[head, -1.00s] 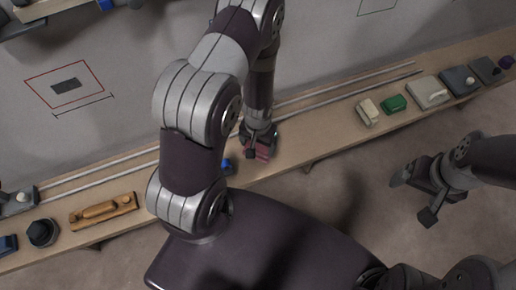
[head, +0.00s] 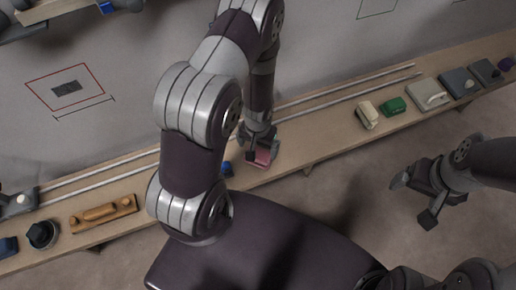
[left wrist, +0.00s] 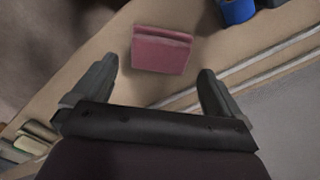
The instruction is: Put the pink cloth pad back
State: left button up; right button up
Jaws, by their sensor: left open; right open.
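The pink cloth pad (head: 264,157) lies on the wooden shelf (head: 326,141), near its front edge, partly hidden by my left gripper in the head view. In the left wrist view the pad (left wrist: 162,50) shows whole, a folded pink piece with a ridge along one side. My left gripper (head: 262,150) is open above the pad. In the left wrist view its fingers (left wrist: 158,85) stand apart with nothing between them, and the pad lies beyond their tips. My right gripper (head: 416,200) is open and empty, over the floor in front of the shelf.
A blue object (left wrist: 237,10) lies beside the pad. Two metal rails (head: 345,88) run along the back of the shelf. A cream block (head: 367,114), a green block (head: 393,105) and sanding tools stand to the right. A wooden plane-like tool (head: 103,210) lies left.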

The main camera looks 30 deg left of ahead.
pick_arm(q)
notch_tip(320, 180, up, 8)
jog(key=p, duration=0.4)
notch_tip(320, 180, up, 14)
jog(key=t, duration=0.1)
send_over(258, 154)
jog(key=d, duration=0.2)
jog(key=s+r+m+p, duration=0.1)
jog(key=s+r, duration=0.3)
jog(key=r, duration=0.3)
jog(key=shift+d+p, duration=0.2)
jog(key=shift+p, duration=0.15)
